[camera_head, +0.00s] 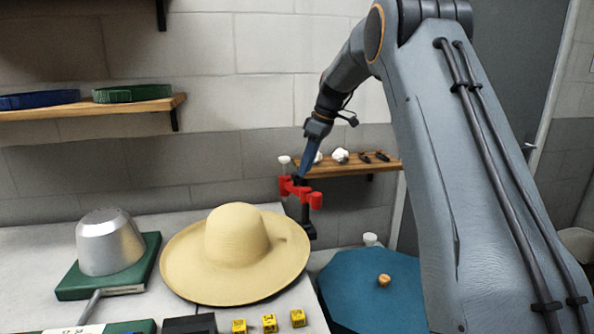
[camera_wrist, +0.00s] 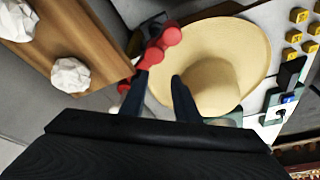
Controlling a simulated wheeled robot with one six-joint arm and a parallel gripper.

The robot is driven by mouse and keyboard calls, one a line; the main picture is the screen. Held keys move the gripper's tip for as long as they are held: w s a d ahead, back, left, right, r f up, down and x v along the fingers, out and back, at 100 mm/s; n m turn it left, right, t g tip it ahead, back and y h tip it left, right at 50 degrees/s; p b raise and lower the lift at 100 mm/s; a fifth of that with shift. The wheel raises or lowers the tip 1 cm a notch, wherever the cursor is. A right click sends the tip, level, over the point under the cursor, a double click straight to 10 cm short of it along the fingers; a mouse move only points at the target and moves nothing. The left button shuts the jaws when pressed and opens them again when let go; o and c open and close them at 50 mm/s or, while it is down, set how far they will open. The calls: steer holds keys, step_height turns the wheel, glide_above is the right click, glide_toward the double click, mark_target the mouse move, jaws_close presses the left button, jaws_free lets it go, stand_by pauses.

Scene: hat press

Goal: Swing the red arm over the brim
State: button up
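The straw hat (camera_head: 237,235) lies on the bench with its wide brim spread out; it also shows in the wrist view (camera_wrist: 235,50). The red arm (camera_head: 298,190) sits on a dark post (camera_head: 308,226) at the brim's back right edge. In the wrist view the red arm (camera_wrist: 158,45) overlaps the brim's edge; its exact height over the brim is unclear. My gripper (camera_head: 301,172) comes down from above at the red arm. In the wrist view its two fingers (camera_wrist: 160,76) are apart, with the left finger close against the red arm; I cannot tell whether they touch.
A metal dome on a green base (camera_head: 108,256) stands left of the hat. Yellow numbered blocks (camera_head: 269,323) lie in front. A blue table (camera_head: 370,290) stands to the right. A wooden shelf (camera_head: 355,168) with crumpled white pieces (camera_wrist: 70,75) is close behind my gripper.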

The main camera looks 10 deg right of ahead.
steer(key=w+d+r+n, duration=0.1)
steer(key=w+r+n, duration=0.2)
steer(key=w, duration=0.2)
steer(key=p, duration=0.2)
glide_above(299, 189)
steer(key=w, duration=0.3)
steer(key=shift+y, duration=0.4)
steer(key=shift+s+f, duration=0.15)
steer(key=shift+f, duration=3.3)
jaws_close()
